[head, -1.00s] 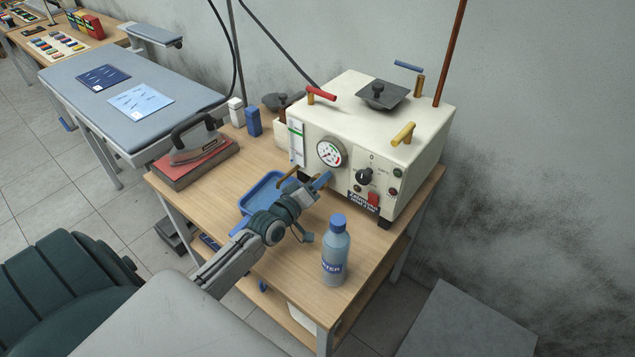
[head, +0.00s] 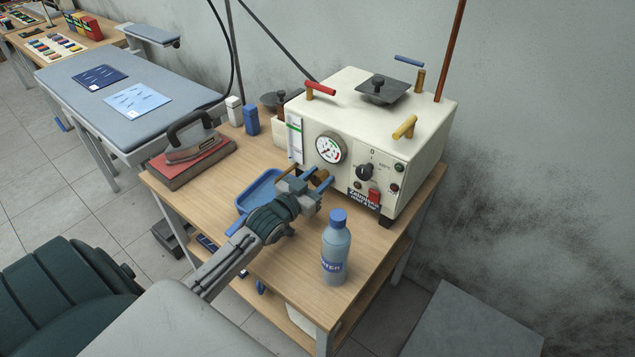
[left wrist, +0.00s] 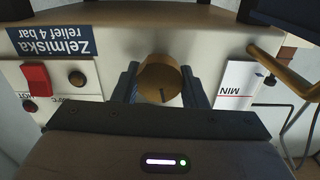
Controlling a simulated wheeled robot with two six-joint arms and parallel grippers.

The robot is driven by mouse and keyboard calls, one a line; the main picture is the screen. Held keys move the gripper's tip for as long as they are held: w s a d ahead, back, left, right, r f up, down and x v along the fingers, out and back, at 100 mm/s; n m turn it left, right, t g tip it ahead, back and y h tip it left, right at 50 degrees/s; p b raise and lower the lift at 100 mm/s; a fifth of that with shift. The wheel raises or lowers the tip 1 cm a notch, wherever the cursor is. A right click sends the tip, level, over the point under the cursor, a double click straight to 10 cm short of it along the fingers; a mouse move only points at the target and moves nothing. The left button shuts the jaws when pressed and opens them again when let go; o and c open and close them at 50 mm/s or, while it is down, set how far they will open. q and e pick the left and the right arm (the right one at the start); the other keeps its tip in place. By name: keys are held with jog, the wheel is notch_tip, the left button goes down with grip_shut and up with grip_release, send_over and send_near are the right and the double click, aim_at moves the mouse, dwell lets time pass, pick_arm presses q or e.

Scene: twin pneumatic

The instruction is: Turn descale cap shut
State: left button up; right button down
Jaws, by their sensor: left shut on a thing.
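The descale cap is a round brass knob (left wrist: 160,82) with a dark mark on its face, low on the front of the cream boiler (head: 340,103). In the head view the brass cap (head: 321,177) shows partly between my fingers. My left gripper (head: 312,183) is at the boiler's lower front. In the left wrist view its two blue-grey fingers (left wrist: 160,85) stand on either side of the cap, shut on it. My right gripper is not in view.
A water bottle with a blue cap (head: 336,248) stands close to the right of my left gripper. A blue tray (head: 262,186) lies to its left. An iron (head: 192,140) rests further left. In the left wrist view a bent brass pipe (left wrist: 285,75) is beside the MIN label.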

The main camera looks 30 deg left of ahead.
pick_arm(q)
jog(key=shift+f+m+b, duration=0.2)
jog(key=shift+m+b, duration=0.3)
jog(key=shift+m, duration=0.5)
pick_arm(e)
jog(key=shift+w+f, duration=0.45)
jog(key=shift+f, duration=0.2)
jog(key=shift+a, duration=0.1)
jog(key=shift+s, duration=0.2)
pick_arm(q)
jog(key=o, duration=1)
jog(key=shift+r, duration=0.1)
jog(key=shift+c, duration=0.2)
